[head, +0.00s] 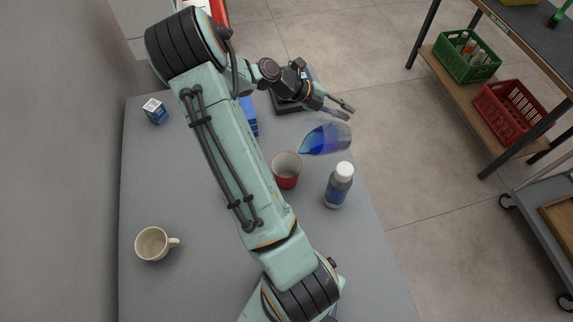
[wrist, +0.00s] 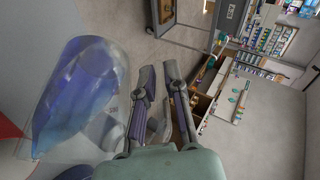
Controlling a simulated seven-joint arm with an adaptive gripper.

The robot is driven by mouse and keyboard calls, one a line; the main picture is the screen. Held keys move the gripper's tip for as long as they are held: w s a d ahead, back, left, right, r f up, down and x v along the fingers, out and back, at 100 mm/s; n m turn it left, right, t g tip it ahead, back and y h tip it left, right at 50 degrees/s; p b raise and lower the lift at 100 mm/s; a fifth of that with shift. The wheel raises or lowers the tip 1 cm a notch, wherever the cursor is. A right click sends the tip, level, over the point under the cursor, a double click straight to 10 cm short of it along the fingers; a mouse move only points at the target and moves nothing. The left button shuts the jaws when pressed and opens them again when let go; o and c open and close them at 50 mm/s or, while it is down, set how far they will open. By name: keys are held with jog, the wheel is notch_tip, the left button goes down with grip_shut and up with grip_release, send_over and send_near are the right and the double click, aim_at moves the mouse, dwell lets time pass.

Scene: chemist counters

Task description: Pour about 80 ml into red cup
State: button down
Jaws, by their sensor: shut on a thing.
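A clear vessel with blue liquid (head: 325,139) hangs tilted above the counter, its narrow end pointing left and slightly down towards the red cup. My gripper (head: 346,108) is shut at the vessel's upper right, apparently on a clear part of it. In the wrist view the vessel (wrist: 80,95) fills the left side beside my gripper (wrist: 158,72); the exact grip is hard to make out. The red cup (head: 287,180) stands upright on the counter, below and left of the vessel's low end. Its inside looks pale; no stream or liquid level is clear.
A white-capped bottle (head: 339,186) stands close right of the red cup. A cream mug (head: 153,244) and a small blue box (head: 155,111) are on the left of the grey counter (head: 200,290). A blue item (head: 249,117) and a black device (head: 290,104) lie behind my arm.

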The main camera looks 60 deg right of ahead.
jog(key=shift+w+a+r+g+h, duration=0.1)
jog(key=shift+a+r+g+h, duration=0.2)
jog(key=shift+r, duration=0.1)
jog(key=shift+w+a+r+m+g+h+p, duration=0.2)
jog(key=shift+a+r+g+h+p, duration=0.15)
jog(key=shift+p, duration=0.45)
jog(key=shift+w+a+r+m+g+h+p, duration=0.15)
jog(key=shift+r+m+h+p, duration=0.2)
jog(key=shift+p, duration=0.45)
dwell(0.8)
jog(key=f+t+y, duration=0.1)
jog(key=s+d+f+n+y, duration=0.1)
jog(key=d+f+t+y, duration=0.1)
jog(key=f, duration=0.1)
jog(key=shift+s+d+f+t, duration=0.1)
jog(key=shift+s+d+t, duration=0.15)
jog(key=shift+t, duration=0.05)
jog(key=shift+s+d+f+n+t+y+b, duration=0.1)
jog(key=shift+d+f+n+t+y+b, duration=0.2)
jog(key=shift+f, duration=0.2)
jog(key=shift+s+d+f+n+t+y+b, duration=0.1)
jog(key=shift+f+n+t+y+b, duration=0.1)
jog(key=shift+f+y, duration=0.25)
dwell(0.9)
jog(key=s+d+f+n+t+y+b, duration=0.1)
jog(key=s+d+f+t+y+b, duration=0.2)
jog(key=f+y, duration=0.3)
jog(key=shift+d+f+n+t+b, duration=0.4)
jog(key=shift+d+f+b, duration=0.25)
jog(key=shift+d+f, duration=0.3)
